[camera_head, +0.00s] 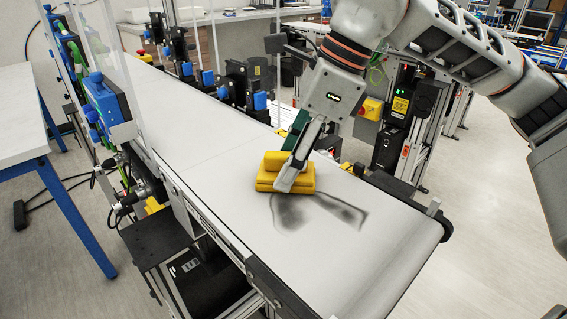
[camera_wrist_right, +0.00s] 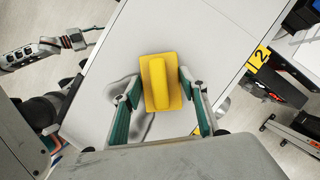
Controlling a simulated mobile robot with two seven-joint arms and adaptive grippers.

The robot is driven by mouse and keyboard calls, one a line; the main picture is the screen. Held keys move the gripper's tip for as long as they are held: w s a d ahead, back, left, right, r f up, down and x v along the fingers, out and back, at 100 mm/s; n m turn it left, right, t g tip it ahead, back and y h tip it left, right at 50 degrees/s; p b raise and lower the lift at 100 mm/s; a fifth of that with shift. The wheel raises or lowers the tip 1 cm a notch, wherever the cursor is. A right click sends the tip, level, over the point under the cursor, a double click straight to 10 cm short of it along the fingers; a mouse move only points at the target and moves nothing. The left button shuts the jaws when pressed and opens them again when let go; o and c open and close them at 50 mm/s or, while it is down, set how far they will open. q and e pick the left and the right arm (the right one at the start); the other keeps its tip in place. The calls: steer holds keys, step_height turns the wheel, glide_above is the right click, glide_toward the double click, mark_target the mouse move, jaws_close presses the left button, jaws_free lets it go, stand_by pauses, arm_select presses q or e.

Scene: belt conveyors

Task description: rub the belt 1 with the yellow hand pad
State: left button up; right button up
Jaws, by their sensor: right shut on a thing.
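The yellow hand pad (camera_head: 267,181), a block with a raised bar, lies on the pale belt (camera_head: 190,140); it also shows in the right wrist view (camera_wrist_right: 173,97). My right gripper (camera_head: 289,183) is shut on the pad, its fingers at either side in the right wrist view (camera_wrist_right: 158,90). A dark grey smudge (camera_head: 292,212) lies on the belt beside the pad, with an arm stretching toward the belt's near end. The belt area under the pad is hidden. My left gripper (camera_wrist_right: 80,39) shows small at the upper left of the wrist view, beside the belt; its opening is unclear.
Blue and black devices (camera_head: 104,95) line the belt's left edge. A white table (camera_head: 20,110) stands at left. A black control post (camera_head: 400,130) stands beyond the belt. The belt's near end is free of objects.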

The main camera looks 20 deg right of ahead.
steer(key=shift+d, duration=0.4)
steer(key=shift+s+d+p, duration=0.15)
steer(key=shift+s+p, duration=0.1)
steer(key=shift+s, duration=0.25)
steer(key=shift+s+d+p, duration=0.15)
steer(key=shift+s+p, duration=0.05)
steer(key=shift+s, duration=0.3)
steer(key=shift+s+d+p, duration=0.2)
steer(key=shift+s+d, duration=0.1)
steer(key=shift+s, duration=0.5)
steer(key=shift+s+d+p, duration=0.2)
steer(key=shift+s+d, duration=0.05)
steer(key=shift+s, duration=0.5)
arm_select(q)
steer(key=shift+w+r, duration=0.3)
steer(key=shift+r, duration=0.35)
steer(key=shift+w+r, duration=0.3)
steer(key=shift+r, duration=0.3)
steer(key=shift+w+r, duration=0.3)
steer(key=shift+r, duration=0.35)
arm_select(e)
steer(key=shift+s+d+f, duration=0.1)
steer(key=shift+s+d, duration=0.1)
steer(key=shift+s, duration=0.4)
steer(key=shift+s+d+f, duration=0.1)
steer(key=shift+s+d, duration=0.1)
steer(key=shift+s, duration=0.35)
